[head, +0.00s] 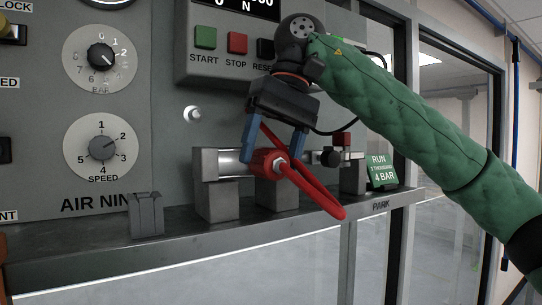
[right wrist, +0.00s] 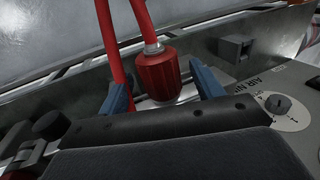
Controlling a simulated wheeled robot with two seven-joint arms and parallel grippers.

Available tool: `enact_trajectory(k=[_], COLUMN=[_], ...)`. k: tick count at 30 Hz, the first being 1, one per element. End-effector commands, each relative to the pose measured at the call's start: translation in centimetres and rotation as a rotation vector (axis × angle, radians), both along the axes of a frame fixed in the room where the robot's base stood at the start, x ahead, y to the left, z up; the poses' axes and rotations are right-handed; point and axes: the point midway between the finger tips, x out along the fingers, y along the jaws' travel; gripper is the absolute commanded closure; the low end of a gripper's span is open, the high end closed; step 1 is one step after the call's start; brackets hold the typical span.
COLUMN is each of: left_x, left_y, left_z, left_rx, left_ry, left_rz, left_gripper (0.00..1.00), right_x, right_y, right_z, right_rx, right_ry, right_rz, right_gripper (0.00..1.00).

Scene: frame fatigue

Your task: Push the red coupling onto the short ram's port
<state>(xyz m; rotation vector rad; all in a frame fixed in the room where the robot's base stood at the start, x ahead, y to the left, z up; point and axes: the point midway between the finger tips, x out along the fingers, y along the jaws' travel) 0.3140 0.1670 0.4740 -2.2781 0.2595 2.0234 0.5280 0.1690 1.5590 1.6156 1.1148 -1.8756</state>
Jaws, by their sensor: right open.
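The red coupling (head: 277,163) sits in front of a grey block on the ledge, at the end of a looped red hose (head: 322,198). In the right wrist view the coupling (right wrist: 160,76) lies between the blue fingers, with gaps at both sides. My right gripper (head: 274,152) is open around it, coming from above. A short steel cylinder (head: 230,162), which looks like the short ram, lies between grey blocks. Its port is not clearly visible; the coupling and gripper cover that area, so I cannot tell whether they touch. My left gripper is not in view.
A grey bracket (head: 146,214) stands on the metal ledge (head: 100,248) at left. A black fitting with a red top (head: 341,141) and a green sign (head: 381,171) are at right. The control panel with buttons (head: 236,42) is close behind my gripper.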

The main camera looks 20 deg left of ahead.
Motion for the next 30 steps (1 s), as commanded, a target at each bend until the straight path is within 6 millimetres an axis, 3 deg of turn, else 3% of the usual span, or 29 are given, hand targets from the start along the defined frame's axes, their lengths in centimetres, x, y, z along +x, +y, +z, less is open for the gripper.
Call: enact_trajectory(k=[5, 8, 16, 30], left_x=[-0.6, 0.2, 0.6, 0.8], left_y=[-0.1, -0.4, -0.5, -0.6], left_z=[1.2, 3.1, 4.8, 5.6], left_rx=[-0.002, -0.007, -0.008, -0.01], left_ry=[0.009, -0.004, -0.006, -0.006], left_rz=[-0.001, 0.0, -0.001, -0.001], left_gripper=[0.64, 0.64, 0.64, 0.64], right_x=[0.4, 0.8, 1.5, 1.7], right_y=[-0.4, -0.6, -1.1, -1.3], right_z=[1.8, 3.0, 5.8, 6.9], right_rx=[0.001, -0.001, -0.001, 0.001], right_ry=[-0.003, -0.002, -0.002, -0.001], right_rz=[-0.003, -0.002, -0.002, 0.001], right_gripper=[0.34, 0.34, 0.34, 0.34])
